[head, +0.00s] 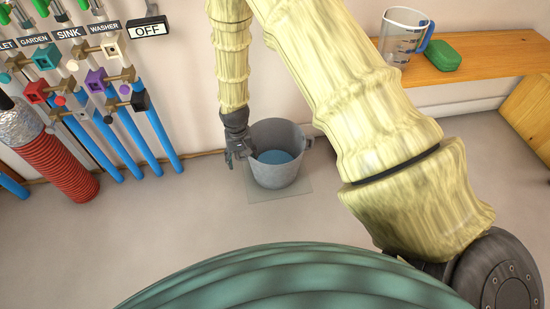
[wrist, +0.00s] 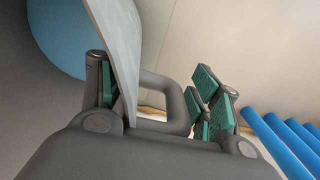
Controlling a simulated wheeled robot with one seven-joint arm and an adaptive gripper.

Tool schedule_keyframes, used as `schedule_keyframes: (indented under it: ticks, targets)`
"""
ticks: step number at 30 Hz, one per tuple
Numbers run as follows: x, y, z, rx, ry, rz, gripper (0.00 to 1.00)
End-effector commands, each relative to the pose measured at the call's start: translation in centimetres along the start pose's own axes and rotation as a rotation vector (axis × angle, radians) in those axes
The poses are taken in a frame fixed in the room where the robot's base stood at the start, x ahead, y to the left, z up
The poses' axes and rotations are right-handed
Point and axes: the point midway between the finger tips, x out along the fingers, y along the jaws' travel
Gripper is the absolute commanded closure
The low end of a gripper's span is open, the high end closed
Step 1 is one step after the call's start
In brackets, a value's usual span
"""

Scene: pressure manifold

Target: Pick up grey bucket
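The grey bucket (head: 289,175) stands upright on a pale square mat on the floor near the wall, with blue liquid (head: 278,156) inside. My gripper (head: 238,150) is at its left rim, pointing down. In the wrist view, the bucket's wall (wrist: 122,50) and a grey loop handle (wrist: 178,124) lie between the two spread fingers of my gripper (wrist: 155,88). The left finger is on the inner side, close to the wall; the right finger is outside, beyond the handle. A gap shows between handle and right finger. The lower handle is hidden by my gripper body.
Blue pipes (head: 157,135) and a red ribbed hose (head: 60,157) run down the wall at left, below colored valves (head: 97,80). A wooden shelf (head: 480,64) at right holds a measuring jug (head: 401,38) and a green box (head: 442,56). Floor around the bucket is clear.

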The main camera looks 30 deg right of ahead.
Motion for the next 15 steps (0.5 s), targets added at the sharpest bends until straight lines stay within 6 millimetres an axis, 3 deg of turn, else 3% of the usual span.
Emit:
schedule_keyframes:
  ticks: [2, 9, 15]
  targets:
    - [0.00, 0.00, 0.00, 0.000, 0.000, 0.000, 0.55]
    - [0.02, -0.05, 0.02, 0.000, 0.000, -0.001, 0.99]
    - [-0.02, -0.11, -0.03, -0.001, 0.001, -0.002, 1.00]
